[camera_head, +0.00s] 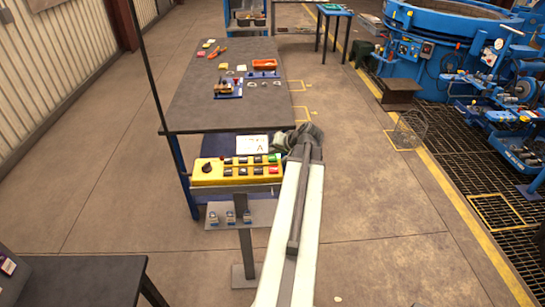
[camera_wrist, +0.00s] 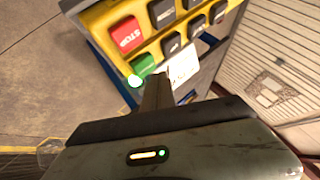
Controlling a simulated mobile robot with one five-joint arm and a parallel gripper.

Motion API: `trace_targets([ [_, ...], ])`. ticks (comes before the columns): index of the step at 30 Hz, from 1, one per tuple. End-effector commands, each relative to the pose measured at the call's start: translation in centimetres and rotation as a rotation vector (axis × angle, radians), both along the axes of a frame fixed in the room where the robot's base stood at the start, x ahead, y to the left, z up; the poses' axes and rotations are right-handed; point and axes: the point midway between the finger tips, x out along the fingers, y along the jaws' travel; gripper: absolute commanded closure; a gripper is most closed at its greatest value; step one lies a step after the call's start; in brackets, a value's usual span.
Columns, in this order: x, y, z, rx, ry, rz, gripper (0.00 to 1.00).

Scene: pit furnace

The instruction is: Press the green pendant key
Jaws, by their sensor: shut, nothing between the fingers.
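The yellow pendant box (camera_head: 222,179) stands on a grey post in the head view, and its key face fills the top of the wrist view. The green key (camera_wrist: 143,65) sits at the box's edge beside the red STOP key (camera_wrist: 124,35). The green key also shows small at the box's right end in the head view (camera_head: 272,158). A bright green-white spot (camera_wrist: 135,81) lies at the green key's lower edge. My gripper (camera_wrist: 158,80) is shut and empty, its tip right beside the green key. I cannot tell whether it touches.
Several dark keys (camera_wrist: 171,45) lie close to the green one. A white card marked A (camera_head: 252,144) stands behind the box. A dark workbench (camera_head: 215,112) with small parts lies beyond. Open floor (camera_head: 390,230) is to the right.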

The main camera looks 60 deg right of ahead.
Motion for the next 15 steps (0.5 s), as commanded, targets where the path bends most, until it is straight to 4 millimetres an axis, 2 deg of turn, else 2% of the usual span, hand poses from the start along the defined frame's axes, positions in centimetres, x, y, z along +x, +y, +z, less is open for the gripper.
trace_targets([
  [8, 0.0, 0.0, 0.4, -0.001, -0.001, -0.001, 1.0],
  [15, 0.0, 0.0, 2.9, -0.001, -0.001, -0.001, 1.0],
])
